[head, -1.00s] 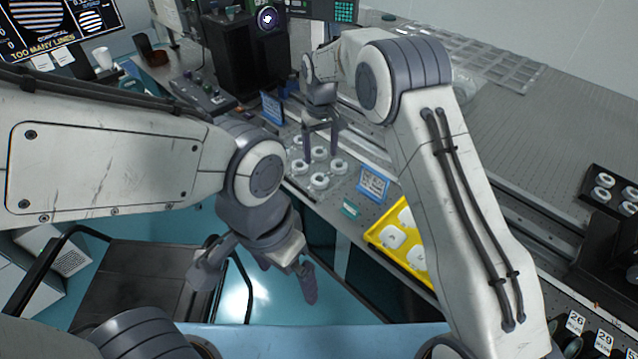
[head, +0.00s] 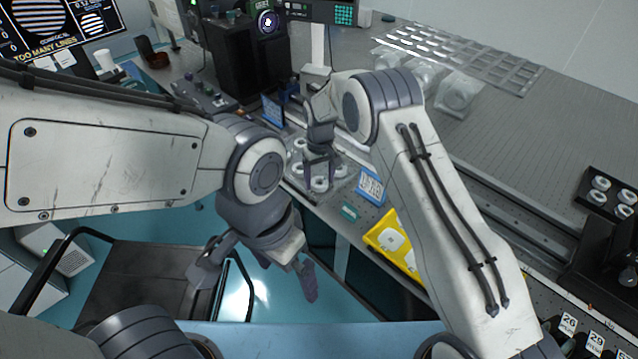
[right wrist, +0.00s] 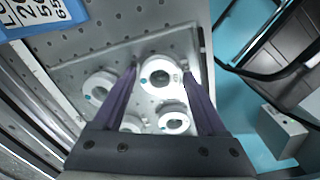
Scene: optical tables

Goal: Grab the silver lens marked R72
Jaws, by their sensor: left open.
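Several white and silver ring-shaped lenses sit on a clear tray (right wrist: 75,70) at the table edge. No R72 mark is legible on any of them. My right gripper (right wrist: 160,74) is open, with its fingers on either side of one lens (right wrist: 158,88) in the right wrist view. In the head view my right gripper (head: 319,178) points down over the tray. Other lenses (right wrist: 97,86) and (right wrist: 173,118) sit beside it. My left gripper (head: 258,278) is open and empty, low in front of the table, away from the lenses.
A blue-and-white sign (head: 371,186) stands right of the tray. A yellow tray (head: 398,262) lies further right. A black lens rack (head: 610,192) is at the far right. A metal rail runs behind the tray. The back of the table holds clear trays (head: 455,60).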

